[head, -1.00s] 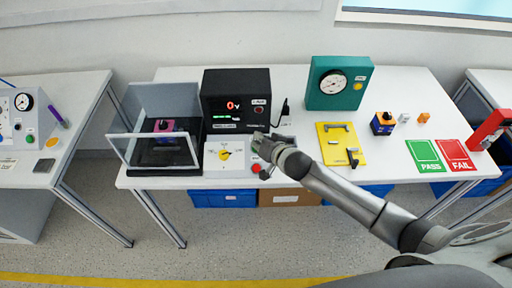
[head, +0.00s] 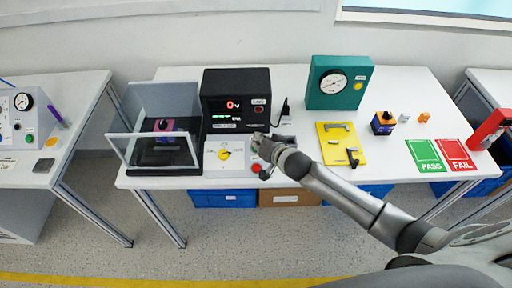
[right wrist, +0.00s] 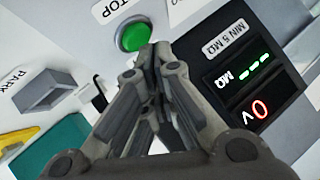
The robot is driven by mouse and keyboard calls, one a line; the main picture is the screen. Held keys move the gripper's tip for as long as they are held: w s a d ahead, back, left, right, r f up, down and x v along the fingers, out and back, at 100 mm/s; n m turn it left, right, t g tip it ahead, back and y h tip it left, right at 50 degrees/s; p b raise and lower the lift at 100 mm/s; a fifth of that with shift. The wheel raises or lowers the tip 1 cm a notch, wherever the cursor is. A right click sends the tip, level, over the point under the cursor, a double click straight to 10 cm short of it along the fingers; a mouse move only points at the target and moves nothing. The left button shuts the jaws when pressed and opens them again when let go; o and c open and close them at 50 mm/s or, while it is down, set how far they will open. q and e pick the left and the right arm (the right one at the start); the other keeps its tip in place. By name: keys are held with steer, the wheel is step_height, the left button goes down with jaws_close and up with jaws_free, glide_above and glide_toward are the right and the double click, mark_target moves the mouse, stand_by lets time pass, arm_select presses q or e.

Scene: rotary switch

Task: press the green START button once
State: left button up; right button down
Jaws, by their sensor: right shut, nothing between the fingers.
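The green button (right wrist: 134,36) shows in the right wrist view on a pale panel. A cut-off label reading "TOP" lies just above it, and I see no START label. My right gripper (right wrist: 148,58) is shut and empty, its fingertips right beside the button's lower edge in the picture. I cannot tell whether they touch it. In the head view my right gripper (head: 264,145) is over the right part of the white control panel (head: 232,171), and it hides the green button there. A red button (head: 255,168) shows below the gripper. My left gripper is not in view.
A yellow rotary knob (head: 223,154) sits on the panel. A black meter box (head: 236,118) stands behind it. A clear-walled enclosure (head: 165,92) is at left. A yellow plate (head: 336,131) and a teal gauge box (head: 320,97) are to the right.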

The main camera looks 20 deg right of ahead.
steer(key=shift+w+f, duration=0.15)
steer(key=shift+f, duration=0.4)
stand_by(0.7)
stand_by(0.3)
steer(key=shift+s+r+p, duration=0.3)
steer(key=shift+r+p, duration=0.4)
steer(key=shift+r, duration=0.1)
steer(key=r+p, duration=0.1)
steer(key=s+r+p, duration=0.1)
steer(key=r+p, duration=0.2)
steer(key=p, duration=0.1)
steer(key=shift+s+a+r, duration=0.2)
steer(key=shift+a+r, duration=0.1)
steer(key=shift+r, duration=0.1)
stand_by(0.5)
